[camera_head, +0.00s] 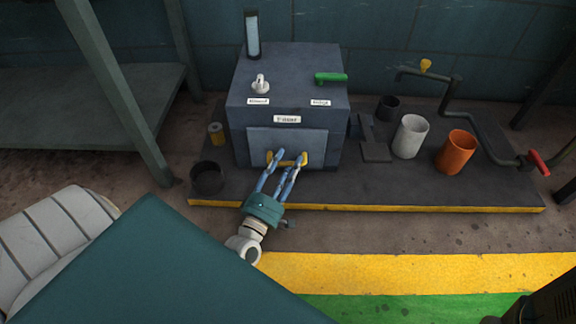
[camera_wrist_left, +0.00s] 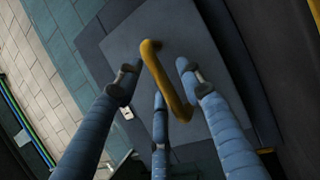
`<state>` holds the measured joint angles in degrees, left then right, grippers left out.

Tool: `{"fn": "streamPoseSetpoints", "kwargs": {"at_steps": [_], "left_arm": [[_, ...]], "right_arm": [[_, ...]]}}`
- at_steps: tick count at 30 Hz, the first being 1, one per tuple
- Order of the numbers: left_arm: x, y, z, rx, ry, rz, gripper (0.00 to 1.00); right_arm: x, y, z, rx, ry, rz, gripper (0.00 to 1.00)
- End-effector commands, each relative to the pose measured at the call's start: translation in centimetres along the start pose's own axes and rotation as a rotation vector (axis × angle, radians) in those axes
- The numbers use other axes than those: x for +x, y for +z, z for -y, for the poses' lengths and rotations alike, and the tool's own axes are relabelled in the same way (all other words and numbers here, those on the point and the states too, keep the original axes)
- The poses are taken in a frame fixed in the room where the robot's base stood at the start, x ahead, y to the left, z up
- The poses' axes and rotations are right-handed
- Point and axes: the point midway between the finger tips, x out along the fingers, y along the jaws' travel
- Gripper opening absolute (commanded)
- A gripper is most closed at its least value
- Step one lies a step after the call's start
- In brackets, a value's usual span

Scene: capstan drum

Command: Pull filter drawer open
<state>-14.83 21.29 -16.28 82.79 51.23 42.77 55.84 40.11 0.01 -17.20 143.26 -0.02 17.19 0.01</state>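The filter drawer front (camera_head: 262,142) is a grey panel low on the dark cabinet's front, below a white label (camera_head: 287,119). It looks flush with the cabinet. Its yellow handle (camera_head: 269,156) is a bar across the panel; it also shows in the left wrist view (camera_wrist_left: 164,78), running slanted between my fingers. My left gripper (camera_head: 286,162) has its blue fingers at the handle. In the left wrist view (camera_wrist_left: 157,84) its fingers are spread on both sides of the bar with gaps showing. Contact with the bar cannot be told. My right gripper is not in view.
The cabinet (camera_head: 335,120) carries a white knob (camera_head: 260,85), a green lever (camera_head: 331,78) and an upright gauge (camera_head: 252,35). A white cup (camera_head: 410,137) and an orange cup (camera_head: 456,153) stand right on the platform. A dark cup (camera_head: 207,178) stands left. Floor in front is clear.

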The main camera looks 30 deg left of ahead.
Motion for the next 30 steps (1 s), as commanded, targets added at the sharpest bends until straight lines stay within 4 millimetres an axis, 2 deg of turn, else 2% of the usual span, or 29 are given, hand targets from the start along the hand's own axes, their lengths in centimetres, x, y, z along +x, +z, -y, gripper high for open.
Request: {"fn": "streamPoseSetpoints", "kwargs": {"at_steps": [10, 15, 16, 25, 30], "left_arm": [[0.5, 0.0, -0.1, 0.001, 0.000, 0.000, 0.38], [0.5, 0.0, -0.1, 0.001, 0.000, 0.000, 0.04], [0.5, 0.0, -0.1, 0.001, 0.000, 0.000, 0.00], [0.2, 0.1, -0.1, 0.001, -0.001, 0.000, 0.00], [-1.3, 0.4, -0.5, 0.000, -0.004, 0.001, 0.00]], "right_arm": [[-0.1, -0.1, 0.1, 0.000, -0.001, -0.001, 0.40], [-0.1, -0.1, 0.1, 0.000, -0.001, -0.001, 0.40], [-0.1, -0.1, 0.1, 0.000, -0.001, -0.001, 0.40], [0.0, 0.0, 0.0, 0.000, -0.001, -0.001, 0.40], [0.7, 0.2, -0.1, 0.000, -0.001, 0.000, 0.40]]}}
